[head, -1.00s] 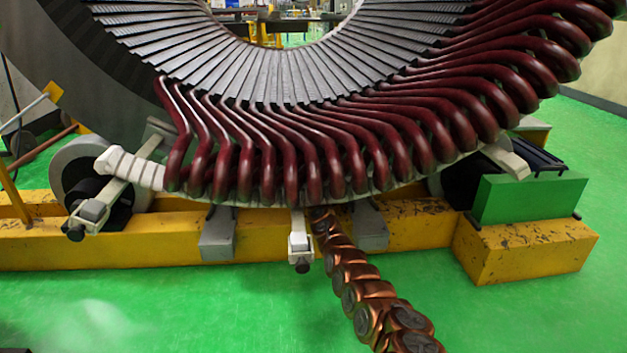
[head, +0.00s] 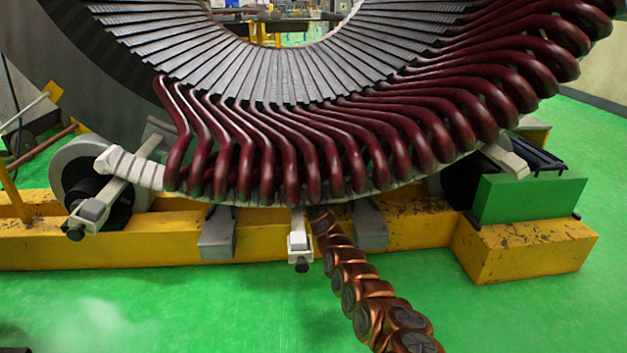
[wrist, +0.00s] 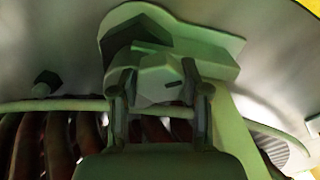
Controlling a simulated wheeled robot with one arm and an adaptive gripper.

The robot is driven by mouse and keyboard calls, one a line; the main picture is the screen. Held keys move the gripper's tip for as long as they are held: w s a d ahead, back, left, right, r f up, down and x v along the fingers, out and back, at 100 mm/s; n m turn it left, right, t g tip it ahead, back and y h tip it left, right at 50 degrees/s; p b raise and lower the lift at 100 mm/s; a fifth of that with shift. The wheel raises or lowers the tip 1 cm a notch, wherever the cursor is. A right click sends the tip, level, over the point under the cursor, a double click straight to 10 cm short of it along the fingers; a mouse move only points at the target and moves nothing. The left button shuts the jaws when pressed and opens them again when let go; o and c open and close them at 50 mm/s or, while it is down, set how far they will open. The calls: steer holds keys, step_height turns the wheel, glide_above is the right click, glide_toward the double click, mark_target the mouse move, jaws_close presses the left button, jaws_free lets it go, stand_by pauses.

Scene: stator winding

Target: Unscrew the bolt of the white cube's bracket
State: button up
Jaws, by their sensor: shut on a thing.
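In the wrist view, my gripper (wrist: 158,88) has one finger on each side of a pale faceted bolt head (wrist: 158,75) and is shut on it. Behind the bolt is a bracket (wrist: 218,68), tinted green in this light. In the head view, the middle bracket carries a white cube (head: 299,241) with a dark bolt (head: 302,266) below it. A second bracket at the left has a grey block (head: 92,210) and a dark bolt (head: 76,234). My gripper does not show in the head view; the coils and stator hide that area.
Red-brown coils (head: 305,165) hang from the large stator ring above. A yellow beam (head: 140,245) with grey feet runs below. My copper segmented arm (head: 362,290) comes up from the bottom right and passes under the stator. Green floor (head: 230,310) is clear in front.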

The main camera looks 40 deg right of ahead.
steer(key=n, duration=0.6)
steer(key=shift+d, duration=0.1)
steer(key=n, duration=0.5)
steer(key=shift+n, duration=0.3)
steer(key=n, duration=0.5)
steer(key=shift+s, duration=0.1)
steer(key=n, duration=0.6)
steer(key=shift+f+n, duration=0.1)
steer(key=shift+n, duration=0.3)
steer(key=o, duration=1.1)
steer(key=shift+o, duration=0.2)
